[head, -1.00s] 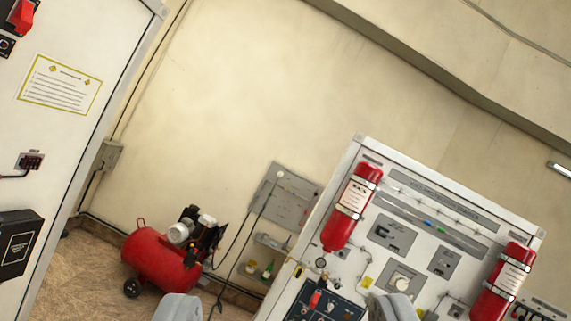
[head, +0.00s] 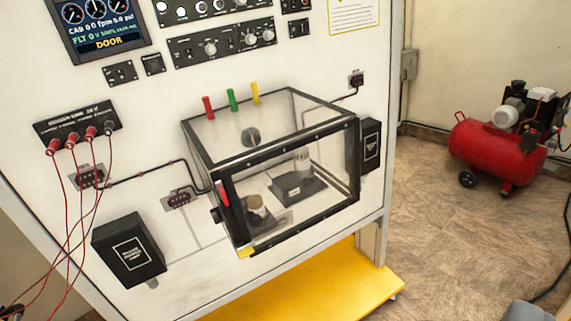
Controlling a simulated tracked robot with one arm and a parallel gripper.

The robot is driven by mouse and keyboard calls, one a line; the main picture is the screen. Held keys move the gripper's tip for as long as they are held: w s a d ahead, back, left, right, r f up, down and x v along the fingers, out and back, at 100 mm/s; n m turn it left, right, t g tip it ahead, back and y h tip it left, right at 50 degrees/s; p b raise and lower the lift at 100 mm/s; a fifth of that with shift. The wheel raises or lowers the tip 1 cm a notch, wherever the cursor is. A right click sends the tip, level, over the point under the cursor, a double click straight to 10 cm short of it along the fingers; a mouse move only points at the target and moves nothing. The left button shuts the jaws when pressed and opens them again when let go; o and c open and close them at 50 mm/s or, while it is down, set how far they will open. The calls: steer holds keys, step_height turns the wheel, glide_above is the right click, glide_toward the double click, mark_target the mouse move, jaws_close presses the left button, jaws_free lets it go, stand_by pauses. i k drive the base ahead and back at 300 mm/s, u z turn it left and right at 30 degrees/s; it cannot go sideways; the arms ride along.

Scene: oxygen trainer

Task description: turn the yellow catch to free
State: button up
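A yellow peg (head: 255,92) stands above the box beside a green peg (head: 232,99) and a red peg (head: 208,106). I cannot tell for sure which yellow part is the catch, or how it is turned. A grey part that looks like one finger of my gripper (head: 528,313) shows at the bottom right edge, well apart from the box. The other finger is out of view.
Red leads (head: 75,200) hang at the panel's left. Black boxes (head: 130,250) (head: 370,147) flank the clear box. A yellow step (head: 320,290) juts out below. A red compressor (head: 490,145) stands on the floor at the right. The floor between is clear.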

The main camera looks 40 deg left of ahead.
mark_target(244, 251)
steer(key=u, duration=1.05)
